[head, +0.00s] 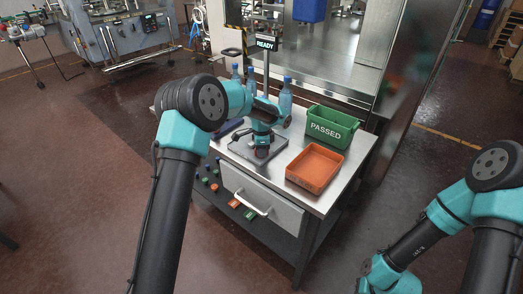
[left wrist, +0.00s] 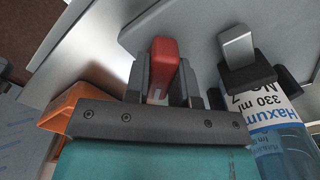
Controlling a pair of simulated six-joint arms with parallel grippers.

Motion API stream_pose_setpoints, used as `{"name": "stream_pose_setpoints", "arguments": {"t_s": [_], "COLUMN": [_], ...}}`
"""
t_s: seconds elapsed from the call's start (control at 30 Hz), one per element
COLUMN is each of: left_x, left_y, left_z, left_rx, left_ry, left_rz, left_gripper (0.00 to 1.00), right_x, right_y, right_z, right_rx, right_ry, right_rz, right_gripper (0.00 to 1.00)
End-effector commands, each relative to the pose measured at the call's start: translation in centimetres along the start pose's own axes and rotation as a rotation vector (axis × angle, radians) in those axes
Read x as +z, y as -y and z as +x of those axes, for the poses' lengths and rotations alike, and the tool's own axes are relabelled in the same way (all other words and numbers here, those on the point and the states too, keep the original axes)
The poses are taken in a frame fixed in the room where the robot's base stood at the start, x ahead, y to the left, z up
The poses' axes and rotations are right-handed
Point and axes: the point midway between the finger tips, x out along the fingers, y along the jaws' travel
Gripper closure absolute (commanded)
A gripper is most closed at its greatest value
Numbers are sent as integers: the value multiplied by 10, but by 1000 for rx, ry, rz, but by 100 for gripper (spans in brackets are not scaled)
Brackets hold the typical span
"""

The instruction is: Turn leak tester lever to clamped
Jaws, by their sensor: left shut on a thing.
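The leak tester (head: 245,146) is a grey plate fixture on the metal workbench, with a lit READY sign (head: 265,44) on a post behind. Its red lever (left wrist: 163,62) stands between the fingers of my left gripper (left wrist: 164,85), which is shut on it. In the head view my left gripper (head: 262,151) is low over the plate, and the arm hides most of the lever there. I cannot tell the lever's setting. A labelled bottle (left wrist: 285,135) is at the right of the left wrist view, close to a black block with a metal tab (left wrist: 240,48). My right gripper is out of view.
A green PASSED bin (head: 333,126) and an orange tray (head: 314,168) stand on the right of the bench. Blue-capped bottles (head: 285,97) stand at the back. Coloured buttons and a drawer handle (head: 252,204) are on the front. My right arm is at lower right, clear of the bench.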

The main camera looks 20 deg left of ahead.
Motion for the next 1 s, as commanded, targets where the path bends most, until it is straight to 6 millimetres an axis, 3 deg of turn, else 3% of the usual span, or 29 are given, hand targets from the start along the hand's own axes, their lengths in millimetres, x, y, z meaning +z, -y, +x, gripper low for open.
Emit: {"name": "stream_pose_setpoints", "arguments": {"t_s": [0.43, 0.47, 0.7, 1.0], "left_x": [0, 0, 0, 0], "left_y": [0, 0, 0, 0], "left_z": [-1, -1, 0, -2], "left_rx": [-2, -2, -1, -1], "left_ry": [-1, -1, -1, 0], "left_rz": [13, 13, 12, 11], "left_gripper": [100, 74, 51, 51], "right_x": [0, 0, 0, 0], "right_y": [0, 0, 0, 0], "right_z": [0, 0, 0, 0], "right_rx": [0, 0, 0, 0], "right_ry": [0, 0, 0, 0], "right_rz": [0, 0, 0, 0], "right_gripper": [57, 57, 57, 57]}}
